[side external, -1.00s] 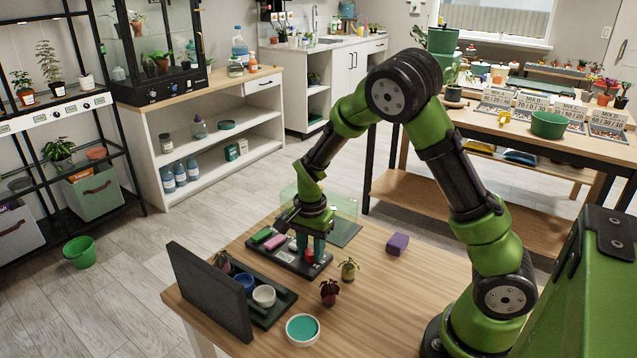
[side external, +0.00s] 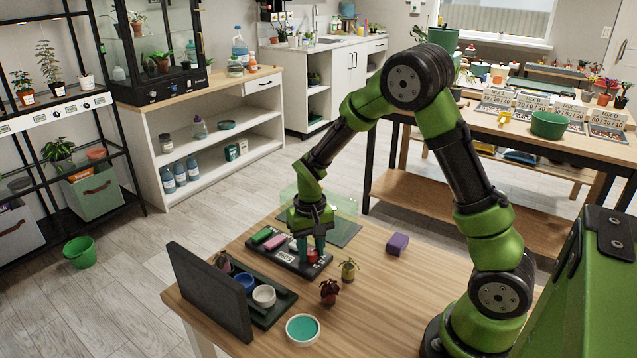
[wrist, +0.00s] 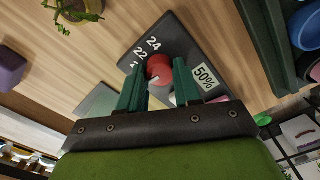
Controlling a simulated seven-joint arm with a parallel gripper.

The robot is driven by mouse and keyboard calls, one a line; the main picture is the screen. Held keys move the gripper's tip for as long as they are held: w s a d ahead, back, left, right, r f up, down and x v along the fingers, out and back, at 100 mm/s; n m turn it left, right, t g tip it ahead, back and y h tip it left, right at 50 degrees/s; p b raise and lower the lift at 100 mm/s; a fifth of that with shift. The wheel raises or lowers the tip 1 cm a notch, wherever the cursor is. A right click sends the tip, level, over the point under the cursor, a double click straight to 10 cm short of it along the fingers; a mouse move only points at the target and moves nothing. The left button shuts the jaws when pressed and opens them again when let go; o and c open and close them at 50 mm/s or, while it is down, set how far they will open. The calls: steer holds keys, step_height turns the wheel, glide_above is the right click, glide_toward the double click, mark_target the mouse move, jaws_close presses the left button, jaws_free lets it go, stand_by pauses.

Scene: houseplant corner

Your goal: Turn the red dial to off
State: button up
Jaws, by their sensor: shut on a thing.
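The red dial (side external: 313,256) sits on a dark control panel (side external: 318,269) on the wooden table. In the wrist view the round red dial (wrist: 160,66) shows a pale mark near its lower edge. The digits 22 and 24 are on the panel beside it, and a 50% label is on the other side. My gripper (side external: 311,246) points down over the panel, with one green finger on each side of the dial. In the wrist view my gripper (wrist: 158,74) is shut on the dial. Any off mark is not readable.
Green (side external: 262,235) and pink (side external: 274,242) pieces are on the panel's left part. A dark upright board (side external: 208,292) and a tray (side external: 270,318) with cups stand front left. Small plants (side external: 348,269), (side external: 329,291) and a teal-filled bowl (side external: 302,330) are nearby. A purple block (side external: 398,244) lies right.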

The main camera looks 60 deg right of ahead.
mark_target(310, 251)
steer(key=shift+r+n, duration=0.1)
steer(key=shift+n, duration=0.8)
steer(key=o, duration=0.8)
steer(key=shift+c, duration=0.2)
step_height(310, 251, up, 17)
steer(key=shift+w, duration=0.1)
steer(key=s+a+r+t+y, duration=0.1)
steer(key=s+a+r+t, duration=0.1)
steer(key=s, duration=0.5)
steer(key=s+a+r+t+y, duration=0.1)
steer(key=s+a+r+t, duration=0.2)
steer(key=s+a+t, duration=0.2)
steer(key=s+a, duration=0.1)
steer(key=s, duration=0.2)
steer(key=shift+a+n, duration=0.3)
